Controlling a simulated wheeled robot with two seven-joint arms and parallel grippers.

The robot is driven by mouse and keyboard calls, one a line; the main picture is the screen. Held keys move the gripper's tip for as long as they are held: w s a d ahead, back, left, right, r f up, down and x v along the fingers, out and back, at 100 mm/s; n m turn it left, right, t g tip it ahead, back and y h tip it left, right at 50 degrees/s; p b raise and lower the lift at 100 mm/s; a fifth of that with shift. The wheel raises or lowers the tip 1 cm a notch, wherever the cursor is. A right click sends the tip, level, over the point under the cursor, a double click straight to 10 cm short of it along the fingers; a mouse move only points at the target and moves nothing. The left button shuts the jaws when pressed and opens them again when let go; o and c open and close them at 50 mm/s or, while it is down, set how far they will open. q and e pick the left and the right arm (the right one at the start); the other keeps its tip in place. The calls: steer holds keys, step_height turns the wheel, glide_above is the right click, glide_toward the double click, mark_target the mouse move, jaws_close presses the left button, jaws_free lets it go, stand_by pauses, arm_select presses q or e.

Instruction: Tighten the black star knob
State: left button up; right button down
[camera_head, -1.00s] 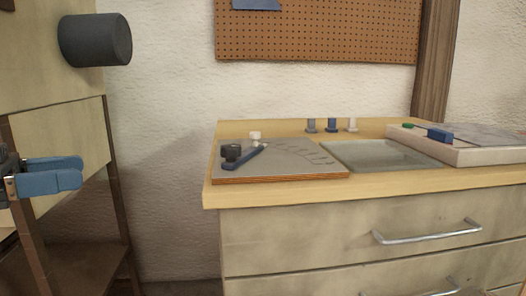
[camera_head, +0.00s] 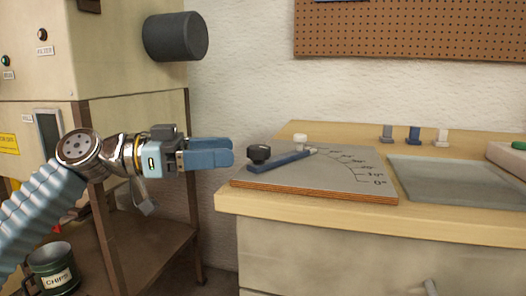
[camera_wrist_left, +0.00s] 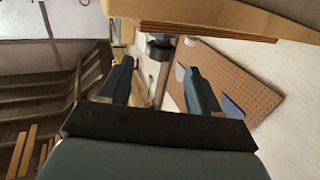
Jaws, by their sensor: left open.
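The black star knob (camera_head: 259,153) stands on the pivot end of a dark blue lath (camera_head: 284,160) on a grey board (camera_head: 335,178). A white knob (camera_head: 300,141) stands behind the lath. My left gripper (camera_head: 229,152) is open and empty, left of the board and apart from the knob, its fingers pointing right towards it. In the left wrist view, a dark knob (camera_wrist_left: 160,48) shows beyond and between my open fingers (camera_wrist_left: 158,70), upside down. My right gripper is not in view.
The board lies on a wooden bench (camera_head: 415,205) with drawers. A dark cylinder (camera_head: 175,37) juts from the cabinet above my left arm. A chips mug (camera_head: 54,272) sits low left.

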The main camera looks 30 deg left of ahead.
mark_target(259, 147)
arm_select(q)
steer(key=x, duration=0.7)
steer(key=shift+w+d, duration=0.1)
steer(key=shift+c, duration=0.2)
steer(key=c, duration=0.9)
